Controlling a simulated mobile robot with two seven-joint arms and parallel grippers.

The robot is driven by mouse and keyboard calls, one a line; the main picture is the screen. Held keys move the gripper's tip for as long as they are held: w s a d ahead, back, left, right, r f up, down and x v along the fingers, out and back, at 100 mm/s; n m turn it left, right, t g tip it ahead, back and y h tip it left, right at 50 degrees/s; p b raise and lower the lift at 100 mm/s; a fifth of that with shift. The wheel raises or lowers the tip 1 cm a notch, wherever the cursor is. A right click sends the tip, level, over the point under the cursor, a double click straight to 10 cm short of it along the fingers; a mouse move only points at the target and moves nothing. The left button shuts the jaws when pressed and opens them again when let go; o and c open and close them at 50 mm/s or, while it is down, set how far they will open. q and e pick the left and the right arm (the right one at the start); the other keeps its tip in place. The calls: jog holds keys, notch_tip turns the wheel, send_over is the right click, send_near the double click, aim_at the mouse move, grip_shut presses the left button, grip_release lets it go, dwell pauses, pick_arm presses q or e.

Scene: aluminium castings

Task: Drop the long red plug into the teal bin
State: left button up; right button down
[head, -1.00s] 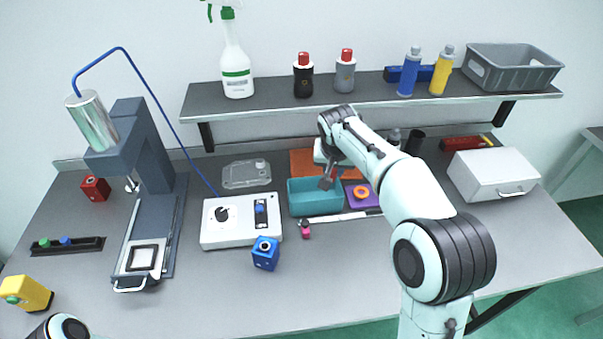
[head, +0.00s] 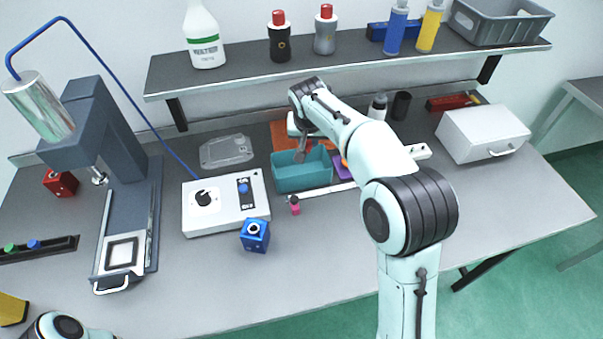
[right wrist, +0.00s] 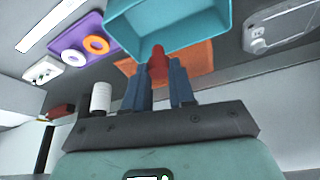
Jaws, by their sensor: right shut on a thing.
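My right gripper (head: 302,155) is at the back part of the bin in the head view. In the right wrist view its two dark blue fingers (right wrist: 160,85) are shut on the red plug (right wrist: 158,62), whose rounded end sticks out toward the bin. The plug is hard to make out in the head view. My left gripper is out of view.
An orange mat (head: 285,134) lies behind the bin and a purple holder (head: 341,167) beside it. A small pink piece (head: 295,206) stands in front, near a blue block (head: 254,235). A white control box (head: 222,212) is on the left. The shelf (head: 350,72) runs above.

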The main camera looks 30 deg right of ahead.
jog(key=shift+f, duration=0.15)
jog(key=c, duration=0.9)
grip_release()
jog(key=shift+w, duration=0.1)
jog(key=shift+o, duration=0.2)
jog(key=v, duration=1.3)
jog(key=shift+r+p, duration=0.2)
jog(key=shift+p, duration=0.1)
